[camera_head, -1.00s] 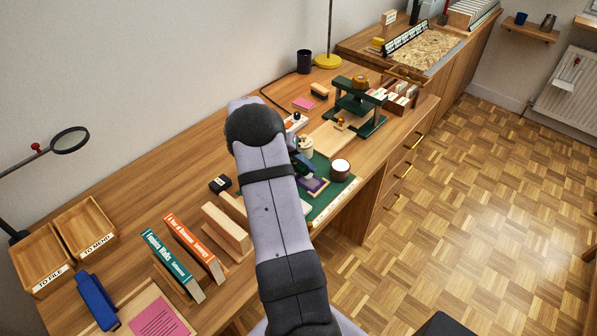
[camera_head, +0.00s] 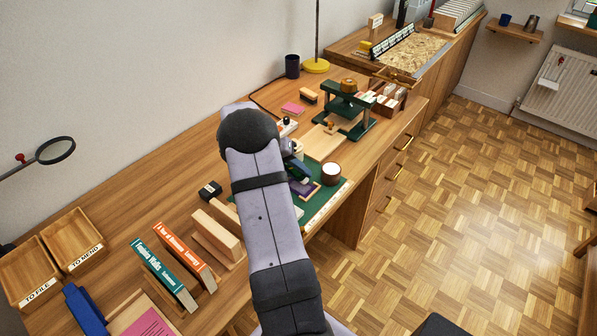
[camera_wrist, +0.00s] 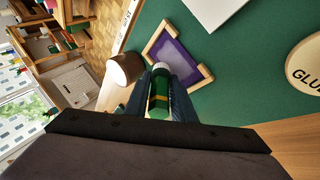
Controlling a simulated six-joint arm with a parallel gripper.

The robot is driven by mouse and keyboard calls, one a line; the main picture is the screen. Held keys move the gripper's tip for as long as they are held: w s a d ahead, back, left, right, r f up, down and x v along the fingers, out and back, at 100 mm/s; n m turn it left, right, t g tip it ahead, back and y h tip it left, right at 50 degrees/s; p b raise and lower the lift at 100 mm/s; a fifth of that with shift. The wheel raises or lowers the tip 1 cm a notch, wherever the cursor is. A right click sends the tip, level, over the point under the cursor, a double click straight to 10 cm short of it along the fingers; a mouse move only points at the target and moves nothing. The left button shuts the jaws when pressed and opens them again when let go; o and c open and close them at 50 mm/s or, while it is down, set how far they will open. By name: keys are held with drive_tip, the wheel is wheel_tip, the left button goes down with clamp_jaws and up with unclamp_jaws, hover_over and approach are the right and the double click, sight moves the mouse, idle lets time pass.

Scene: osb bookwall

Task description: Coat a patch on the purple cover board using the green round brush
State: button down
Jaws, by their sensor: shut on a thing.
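The purple cover board (camera_wrist: 175,52) lies on the green mat (camera_wrist: 235,75), with light wooden strips along parts of its edge. It shows partly behind my gripper in the head view (camera_head: 305,190). My gripper (camera_wrist: 165,98) is shut on the green round brush (camera_wrist: 158,92), which has a green handle with gold bands. The brush's pale end points toward the board and overlaps its near corner in the wrist view. I cannot tell whether it touches. In the head view my arm hides most of the brush, and my gripper (camera_head: 297,172) is beside the board.
A round pot with a brown side (camera_wrist: 126,68) stands close beside the board; it also shows in the head view (camera_head: 331,173). A round lid marked GLUE (camera_wrist: 306,65) is at the right. A green press (camera_head: 347,108) stands behind. Books (camera_head: 163,272) stand at front left.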

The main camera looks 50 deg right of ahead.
drive_tip(key=shift+a+b, duration=0.5)
drive_tip(key=shift+a, duration=1.35)
drive_tip(key=shift+d, duration=0.1)
drive_tip(key=shift+d, duration=1.95)
drive_tip(key=shift+r+p, duration=1.45)
drive_tip(key=shift+r, duration=1.6)
drive_tip(key=shift+r, duration=0.1)
drive_tip(key=shift+r+p, duration=0.8)
drive_tip(key=shift+r, duration=0.6)
drive_tip(key=shift+f, duration=0.2)
